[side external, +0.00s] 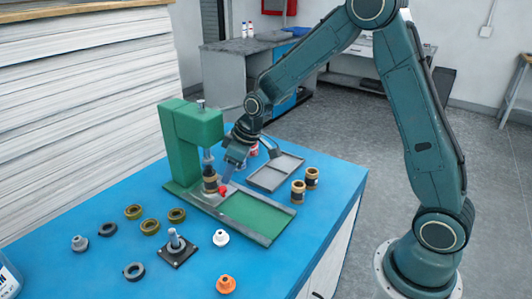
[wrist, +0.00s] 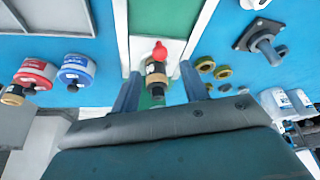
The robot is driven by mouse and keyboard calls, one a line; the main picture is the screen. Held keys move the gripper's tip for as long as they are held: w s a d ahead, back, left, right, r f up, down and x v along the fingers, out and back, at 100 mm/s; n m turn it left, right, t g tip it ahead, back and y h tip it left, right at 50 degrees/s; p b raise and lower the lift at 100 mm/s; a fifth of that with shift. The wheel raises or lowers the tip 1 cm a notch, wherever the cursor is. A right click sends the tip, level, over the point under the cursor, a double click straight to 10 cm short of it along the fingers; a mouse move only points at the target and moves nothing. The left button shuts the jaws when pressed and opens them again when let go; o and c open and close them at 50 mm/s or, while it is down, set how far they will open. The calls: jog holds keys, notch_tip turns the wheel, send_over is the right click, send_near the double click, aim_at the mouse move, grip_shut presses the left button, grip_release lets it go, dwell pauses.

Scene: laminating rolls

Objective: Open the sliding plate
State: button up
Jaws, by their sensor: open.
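The green press (side external: 190,135) stands on the blue table, with a long base running toward the front right. The sliding plate (wrist: 140,54) shows as a pale piece across the base's channel, with a red knob (side external: 223,189) on it. The knob also shows in the wrist view (wrist: 160,51). My gripper (side external: 230,168) is open beside the press head, close to the knob. In the wrist view its two fingers (wrist: 159,88) straddle a tan and black roll piece (wrist: 156,70), with the knob just beyond. I cannot tell whether a finger touches anything.
A grey tray (side external: 275,172) and two tan-black rolls (side external: 298,192) lie right of the press. Red and blue capped rolls (wrist: 75,72) show in the wrist view. Several rings, a black-based post (side external: 176,246) and an orange piece (side external: 226,284) lie in front. The base's green channel (side external: 255,212) is empty.

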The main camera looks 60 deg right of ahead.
aim_at(223, 188)
jog(key=shift+x, duration=3)
jog(key=shift+c, duration=0.5)
grip_shut()
